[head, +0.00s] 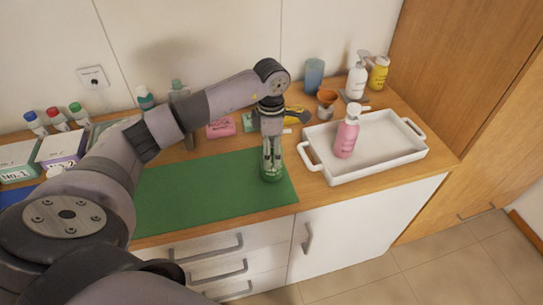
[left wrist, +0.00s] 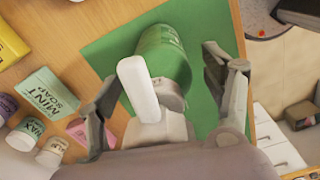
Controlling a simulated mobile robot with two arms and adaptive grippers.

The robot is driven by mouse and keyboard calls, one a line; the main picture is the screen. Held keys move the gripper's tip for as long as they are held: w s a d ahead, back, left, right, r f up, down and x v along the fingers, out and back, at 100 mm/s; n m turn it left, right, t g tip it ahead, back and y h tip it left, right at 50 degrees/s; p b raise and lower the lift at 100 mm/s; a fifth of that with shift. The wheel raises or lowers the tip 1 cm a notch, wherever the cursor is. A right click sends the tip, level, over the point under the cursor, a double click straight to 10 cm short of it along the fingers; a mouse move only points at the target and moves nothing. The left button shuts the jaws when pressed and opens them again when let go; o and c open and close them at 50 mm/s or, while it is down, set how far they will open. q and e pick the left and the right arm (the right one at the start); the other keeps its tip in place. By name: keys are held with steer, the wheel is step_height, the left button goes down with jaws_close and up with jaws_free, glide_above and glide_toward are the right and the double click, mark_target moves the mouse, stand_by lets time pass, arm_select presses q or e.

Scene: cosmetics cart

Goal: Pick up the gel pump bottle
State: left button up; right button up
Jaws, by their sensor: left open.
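The gel pump bottle, green with a white pump head (left wrist: 138,88), stands on the green mat (head: 190,196). In the head view its green lower part (head: 271,177) shows beneath my left gripper (head: 271,160), near the mat's right end. In the left wrist view its green body (left wrist: 165,52) lies between the two spread fingers of my left gripper (left wrist: 162,75), with visible gaps on both sides. The gripper comes down from above and is open around the bottle. The fingers hide part of the bottle in the head view. My right gripper is not in view.
A white tray (head: 397,162) holding a pink pump bottle (head: 347,134) stands just right of the mat. A mint soap box (left wrist: 45,92), a pink soap (head: 220,128) and other bottles line the back. Labelled boxes (head: 62,147) stand at left. The mat's middle is clear.

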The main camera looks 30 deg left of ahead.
arm_select(q)
steer(key=shift+c, duration=0.6)
steer(key=c, duration=1.4)
